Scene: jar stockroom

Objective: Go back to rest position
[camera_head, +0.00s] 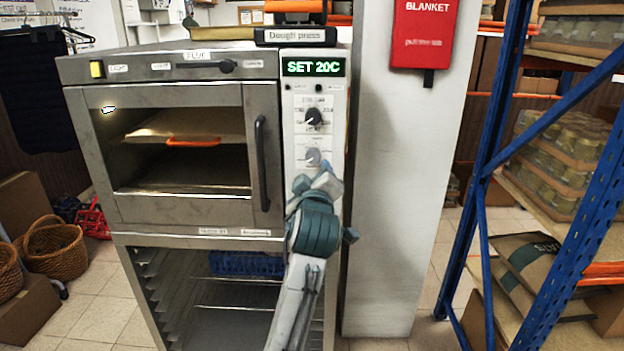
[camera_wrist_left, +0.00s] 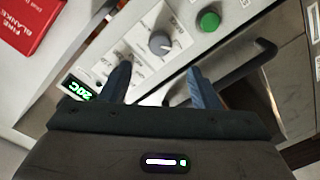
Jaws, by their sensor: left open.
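My left gripper (camera_head: 318,178) is in front of the control panel (camera_head: 299,98) of a steel oven (camera_head: 88,143). Its arm rises from the bottom of the head view. In the left wrist view the two fingers of the left gripper (camera_wrist_left: 160,86) are apart, with nothing between them. Beyond the fingertips are a grey dial (camera_wrist_left: 160,43) and a green round button (camera_wrist_left: 209,20). Whether the fingers touch the panel cannot be told. The display (camera_head: 313,67) reads SET 20C. My right gripper is not in view.
The oven door is shut, with a dark vertical handle (camera_head: 262,163). A white pillar (camera_head: 404,190) carries a red fire blanket case (camera_head: 424,32). A blue-framed rack (camera_head: 484,190) with jars stands at the right. Wicker baskets (camera_head: 55,247) are at the left.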

